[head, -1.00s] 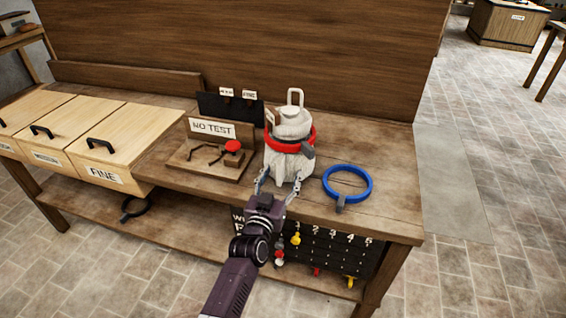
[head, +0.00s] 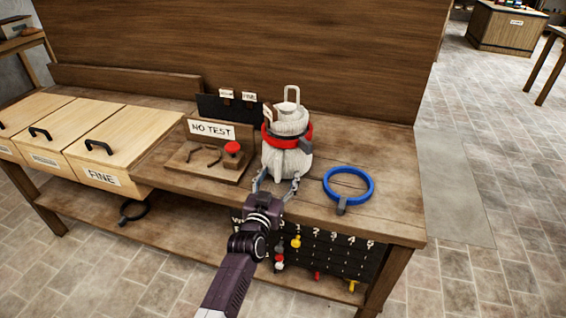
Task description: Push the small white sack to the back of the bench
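The small white sack (head: 286,163) stands upright on the wooden bench (head: 386,214). A red ring (head: 273,142) with a grey clasp goes around its upper part. Its tied top rises above the ring. My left gripper (head: 277,184) is in front of the sack at its base, with its two fingers spread apart and nothing between them but the sack's near side. I cannot tell whether the fingertips touch it. Bench surface shows between the sack and the back panel (head: 300,50). My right gripper is not in view.
A blue ring (head: 325,184) lies to the right of the sack. A "NO TEST" stand (head: 192,174) with a red knob is close on the left, beside wooden drawers (head: 120,146). Small dark label boards stand behind. The bench right of the sack is mostly clear.

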